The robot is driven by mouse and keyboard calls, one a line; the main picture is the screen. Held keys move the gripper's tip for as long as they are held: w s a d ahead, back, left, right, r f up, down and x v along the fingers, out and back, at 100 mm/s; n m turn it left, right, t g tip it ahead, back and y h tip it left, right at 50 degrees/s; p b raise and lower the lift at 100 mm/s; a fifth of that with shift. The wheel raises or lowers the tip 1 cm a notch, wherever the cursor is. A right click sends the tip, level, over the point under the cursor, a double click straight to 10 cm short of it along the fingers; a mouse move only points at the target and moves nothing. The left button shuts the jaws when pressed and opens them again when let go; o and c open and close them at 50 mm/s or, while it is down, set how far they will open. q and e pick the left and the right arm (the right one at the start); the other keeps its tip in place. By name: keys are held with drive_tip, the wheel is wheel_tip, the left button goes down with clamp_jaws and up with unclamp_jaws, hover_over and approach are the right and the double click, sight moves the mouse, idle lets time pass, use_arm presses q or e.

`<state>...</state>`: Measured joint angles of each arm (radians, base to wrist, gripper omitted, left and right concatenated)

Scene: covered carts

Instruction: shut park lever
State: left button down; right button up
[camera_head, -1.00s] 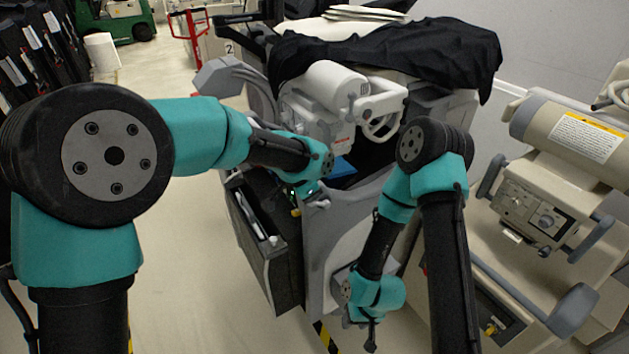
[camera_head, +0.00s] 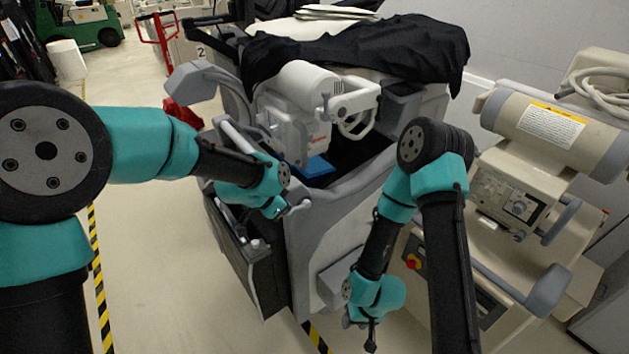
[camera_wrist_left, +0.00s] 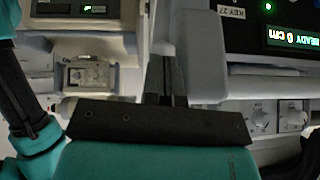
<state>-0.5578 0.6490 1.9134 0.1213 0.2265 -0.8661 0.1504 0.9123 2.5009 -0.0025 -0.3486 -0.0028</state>
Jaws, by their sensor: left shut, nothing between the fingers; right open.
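The covered cart (camera_head: 350,225) stands ahead, pale grey with a black cloth over its top. I cannot tell for certain which part is the park lever. In the left wrist view a grey upright bar (camera_wrist_left: 203,60) stands just right of my left gripper (camera_wrist_left: 165,75); contact is unclear. That gripper is shut and empty. In the head view my left gripper (camera_head: 300,207) is at the cart's left side, its tips small and partly hidden by the wrist. My right gripper (camera_head: 370,343) is open and empty, low in front of the cart.
A second beige machine (camera_head: 530,150) stands close on the right. A dark open side bin (camera_head: 255,275) hangs on the cart's left. The left wrist view shows a lit display (camera_wrist_left: 291,38) and knobs (camera_wrist_left: 262,117).

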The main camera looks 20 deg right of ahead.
use_arm(q)
drive_tip(key=shift+a+f, duration=0.25)
drive_tip(key=shift+f, duration=0.25)
idle(0.4)
drive_tip(key=v, duration=1.3)
drive_tip(key=shift+s+a+f, duration=0.3)
drive_tip(key=shift+s+a, duration=0.05)
drive_tip(key=shift+f, duration=0.1)
